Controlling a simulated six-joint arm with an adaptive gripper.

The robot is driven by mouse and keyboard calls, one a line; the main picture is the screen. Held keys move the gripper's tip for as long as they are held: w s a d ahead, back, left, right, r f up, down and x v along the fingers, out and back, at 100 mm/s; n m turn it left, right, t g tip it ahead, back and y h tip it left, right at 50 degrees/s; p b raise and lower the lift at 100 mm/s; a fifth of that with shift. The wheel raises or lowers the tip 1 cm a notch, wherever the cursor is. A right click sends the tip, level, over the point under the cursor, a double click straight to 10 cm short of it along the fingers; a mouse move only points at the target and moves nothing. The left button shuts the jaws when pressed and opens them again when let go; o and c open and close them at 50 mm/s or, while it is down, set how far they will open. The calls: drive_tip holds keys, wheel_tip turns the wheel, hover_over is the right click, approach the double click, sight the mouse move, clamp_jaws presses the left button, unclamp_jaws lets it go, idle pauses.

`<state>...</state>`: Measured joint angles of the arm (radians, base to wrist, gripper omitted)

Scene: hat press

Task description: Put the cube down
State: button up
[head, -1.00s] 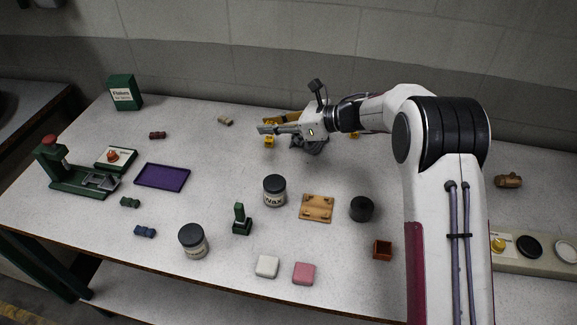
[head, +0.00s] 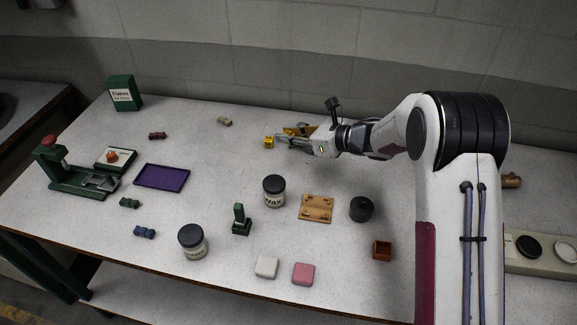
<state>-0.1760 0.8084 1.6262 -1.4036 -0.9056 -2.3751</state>
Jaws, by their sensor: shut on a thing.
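The small yellow cube (head: 268,142) is at the back middle of the table, at the tip of my gripper. My gripper (head: 276,140) comes in from the right, low over the table, with its fingers pointing left. It is shut on the cube. I cannot tell from this view whether the cube's underside touches the table. A yellow-orange part (head: 300,130) shows just behind the fingers, and I cannot tell what it belongs to.
A purple tray (head: 162,176) and a green press (head: 75,178) are at the left. The table between cube and jar is clear.

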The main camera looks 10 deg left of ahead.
hover_over(289, 167)
drive_tip(key=shift+a+f, duration=0.1)
drive_tip(key=shift+f, duration=3)
drive_tip(key=shift+f, duration=1.9)
drive_tip(key=o, duration=0.7)
drive_tip(key=shift+f, duration=0.1)
drive_tip(key=shift+o, duration=0.2)
drive_tip(key=shift+r, duration=0.2)
drive_tip(key=v, duration=1.2)
